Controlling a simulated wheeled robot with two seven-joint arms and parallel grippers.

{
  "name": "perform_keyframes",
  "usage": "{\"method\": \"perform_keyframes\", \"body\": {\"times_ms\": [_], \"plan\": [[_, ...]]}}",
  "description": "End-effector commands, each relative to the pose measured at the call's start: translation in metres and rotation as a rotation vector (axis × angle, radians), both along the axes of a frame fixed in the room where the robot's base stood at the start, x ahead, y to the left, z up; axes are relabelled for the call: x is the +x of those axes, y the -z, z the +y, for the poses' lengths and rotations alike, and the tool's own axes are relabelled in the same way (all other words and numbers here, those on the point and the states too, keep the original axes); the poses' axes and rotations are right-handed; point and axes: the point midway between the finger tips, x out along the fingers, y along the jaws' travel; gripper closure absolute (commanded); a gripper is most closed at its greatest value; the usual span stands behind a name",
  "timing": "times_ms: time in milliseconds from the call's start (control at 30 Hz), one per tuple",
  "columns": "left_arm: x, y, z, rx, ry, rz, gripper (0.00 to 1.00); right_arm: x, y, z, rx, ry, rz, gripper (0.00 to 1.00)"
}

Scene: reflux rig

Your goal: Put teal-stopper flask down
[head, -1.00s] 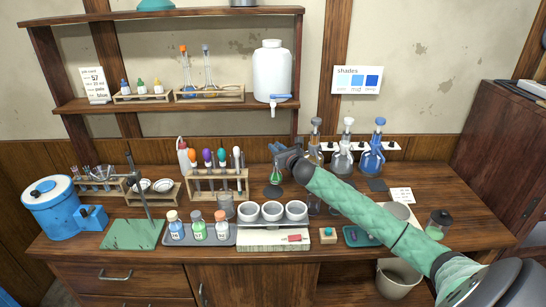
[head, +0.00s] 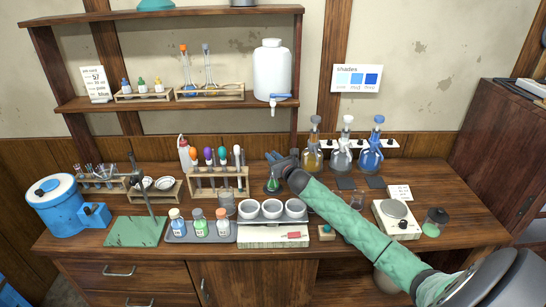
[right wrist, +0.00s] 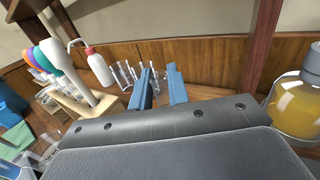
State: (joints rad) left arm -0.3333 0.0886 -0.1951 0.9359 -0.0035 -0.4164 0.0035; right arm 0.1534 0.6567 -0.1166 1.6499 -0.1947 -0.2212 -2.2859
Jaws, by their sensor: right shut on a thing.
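The small conical flask (head: 272,185) with green liquid hangs or stands upright at the middle of the table, just right of the rack of coloured-top droppers. My right gripper (head: 271,157) is shut at its top, so its stopper is hidden. A dark patch shows around its base; I cannot tell whether the base touches it. In the right wrist view the two blue fingers of my right gripper (right wrist: 160,84) show close together, and the flask is not clearly seen. My left gripper is not in view.
The dropper rack (head: 218,183) is close left of the flask. A tray with white cups (head: 272,208) is in front. A hot plate (head: 396,213) is farther right.

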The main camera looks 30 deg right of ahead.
Motion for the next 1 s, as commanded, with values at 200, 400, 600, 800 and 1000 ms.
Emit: {"method": "perform_keyframes", "body": {"times_ms": [200,400,600,800,1000], "plan": [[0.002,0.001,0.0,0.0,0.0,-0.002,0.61,0.0,0.001,0.0,0.0,0.0,0.0,1.0],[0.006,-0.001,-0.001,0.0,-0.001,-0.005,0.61,0.0,0.001,0.0,0.0,0.0,0.0,0.61],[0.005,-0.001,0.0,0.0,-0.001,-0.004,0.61,0.0,0.001,0.0,0.0,0.0,0.0,0.61],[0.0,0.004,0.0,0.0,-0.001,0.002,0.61,-0.005,0.002,0.0,-0.001,0.0,0.001,0.61],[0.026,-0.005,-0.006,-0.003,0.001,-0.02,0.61,-0.031,0.003,0.001,-0.003,-0.001,0.0,0.61]]}}
